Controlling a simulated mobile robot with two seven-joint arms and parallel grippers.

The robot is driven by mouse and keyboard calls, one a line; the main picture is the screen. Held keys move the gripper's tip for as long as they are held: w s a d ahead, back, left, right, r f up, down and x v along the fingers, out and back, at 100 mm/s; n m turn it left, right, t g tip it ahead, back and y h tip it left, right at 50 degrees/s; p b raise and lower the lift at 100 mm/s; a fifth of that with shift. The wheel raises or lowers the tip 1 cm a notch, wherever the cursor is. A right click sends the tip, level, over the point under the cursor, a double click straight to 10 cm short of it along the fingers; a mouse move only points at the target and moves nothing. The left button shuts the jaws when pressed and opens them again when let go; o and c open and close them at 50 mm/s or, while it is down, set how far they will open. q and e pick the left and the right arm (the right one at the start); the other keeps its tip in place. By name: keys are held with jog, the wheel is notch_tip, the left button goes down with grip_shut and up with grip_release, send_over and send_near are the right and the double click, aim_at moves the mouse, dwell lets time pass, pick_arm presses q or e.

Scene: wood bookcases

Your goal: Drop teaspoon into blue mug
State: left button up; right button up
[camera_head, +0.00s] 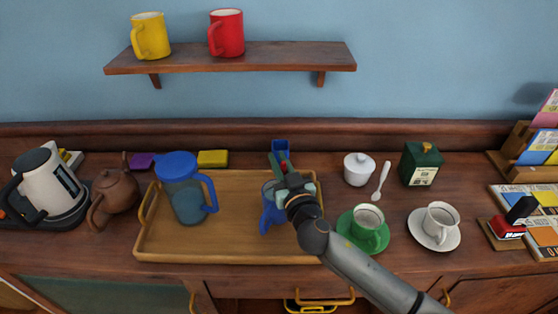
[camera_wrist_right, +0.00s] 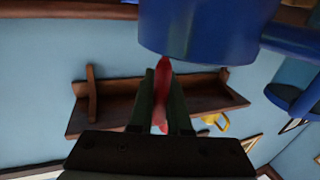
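The blue mug (camera_head: 269,215) stands on the right part of the wooden tray (camera_head: 230,250), partly hidden by my right gripper (camera_head: 281,163). In the wrist view, the mug (camera_wrist_right: 205,28) fills the top, close to the fingertips. My right gripper (camera_wrist_right: 163,85) is closed around a slim red thing (camera_wrist_right: 161,95), seemingly a spoon handle; its full shape is hidden. A white teaspoon (camera_head: 381,181) lies on the counter right of the sugar bowl (camera_head: 359,170). My left gripper is not in view.
A blue pitcher (camera_head: 187,188) stands on the tray's left. A green cup and saucer (camera_head: 366,228) and a white cup (camera_head: 440,222) stand to the right. A small blue thing (camera_head: 280,146) is behind the gripper. A shelf (camera_head: 235,60) holds yellow and red mugs.

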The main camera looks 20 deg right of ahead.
jog(key=o, duration=0.5)
jog(key=shift+s+d+b, duration=0.15)
jog(key=shift+s+b, duration=0.45)
jog(key=shift+s, duration=2.55)
jog(key=shift+s+d+b, duration=0.1)
jog(key=shift+s+b, duration=0.45)
jog(key=shift+s, duration=2.55)
jog(key=shift+s, duration=0.1)
